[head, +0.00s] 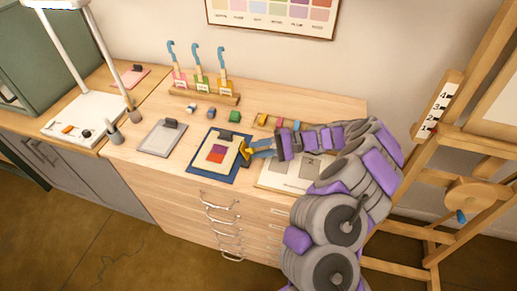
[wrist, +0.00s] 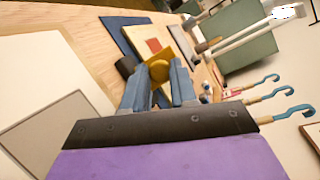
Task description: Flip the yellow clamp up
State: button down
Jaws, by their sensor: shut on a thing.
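The yellow clamp (head: 245,150) sits at the right edge of a cream board with red and purple patches (head: 213,153), which lies on a dark blue mat (head: 198,169). In the wrist view, the clamp (wrist: 155,66) shows a yellow plate and a rounded part between my fingers. My gripper (head: 252,152) reaches in from the right, its blue-grey fingers closed on the clamp. The gripper (wrist: 158,80) covers the clamp's lower part in the wrist view, so its exact tilt is hard to tell.
A grey clipboard (head: 161,138) lies left of the mat, and a pale numbered board (head: 285,173) lies under my arm. Small colored blocks and a rack of labelled tubes with blue hooks (head: 204,97) stand behind. A wooden easel (head: 440,150) stands at right.

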jog(key=shift+f, duration=0.1)
jog(key=c, duration=0.9)
grip_release()
jog(key=shift+d, duration=0.1)
jog(key=shift+d, duration=0.15)
jog(key=d+r+p, duration=0.1)
jog(key=d, duration=0.4)
jog(key=d+r+p, duration=0.1)
jog(key=d, duration=0.5)
jog(key=d+r+p, duration=0.1)
jog(key=d, duration=0.4)
jog(key=shift+w+d, duration=0.25)
jog(key=shift+d, duration=0.15)
